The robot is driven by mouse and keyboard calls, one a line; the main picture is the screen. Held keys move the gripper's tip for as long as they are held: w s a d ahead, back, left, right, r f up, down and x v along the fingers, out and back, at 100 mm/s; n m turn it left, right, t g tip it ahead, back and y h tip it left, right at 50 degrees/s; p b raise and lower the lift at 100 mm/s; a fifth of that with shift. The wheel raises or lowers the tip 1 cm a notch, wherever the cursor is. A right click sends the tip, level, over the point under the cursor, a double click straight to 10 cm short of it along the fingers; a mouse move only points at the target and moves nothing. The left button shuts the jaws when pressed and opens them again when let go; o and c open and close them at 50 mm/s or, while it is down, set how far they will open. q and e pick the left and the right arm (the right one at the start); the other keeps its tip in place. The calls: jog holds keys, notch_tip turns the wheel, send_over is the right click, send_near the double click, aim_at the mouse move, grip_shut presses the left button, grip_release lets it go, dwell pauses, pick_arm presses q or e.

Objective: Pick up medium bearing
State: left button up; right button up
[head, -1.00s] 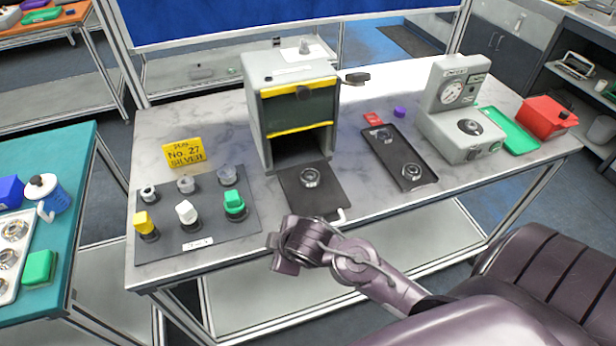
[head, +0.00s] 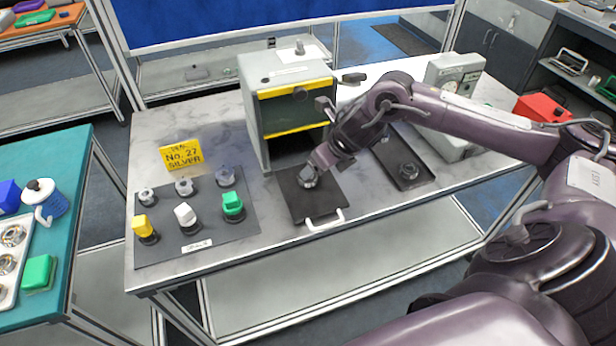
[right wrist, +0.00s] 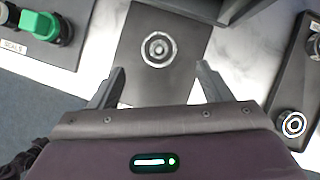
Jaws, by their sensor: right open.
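A round metal bearing (head: 308,180) lies on the black plate (head: 300,208) in front of the grey box's opening. It also shows in the right wrist view (right wrist: 158,48), flat near the plate's middle. My right gripper (right wrist: 160,72) is open and empty. Its two fingers point toward the bearing, which appears just beyond and between the tips. In the head view the right gripper (head: 322,158) is over the plate and partly covers the bearing. Another bearing (head: 408,172) sits in the dark tray at the right. My left gripper is not in view.
The grey box (head: 255,120) with yellow stripes stands behind the plate. A mat (head: 210,235) with several coloured parts and a yellow sign (head: 182,156) are at the left. A gauge device (head: 455,72) and a red bin (head: 540,108) are at the right.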

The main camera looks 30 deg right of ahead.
aim_at(311, 178)
jog(key=p+x, duration=0.2)
jog(key=x, duration=0.4)
jog(key=shift+a+f+p, duration=0.1)
jog(key=shift+f+p, duration=0.2)
jog(key=shift+f, duration=0.05)
jog(key=shift+w+f, duration=0.2)
jog(key=shift+f, duration=0.05)
jog(key=c, duration=1.2)
jog(key=shift+o, duration=0.2)
jog(key=shift+r, duration=0.1)
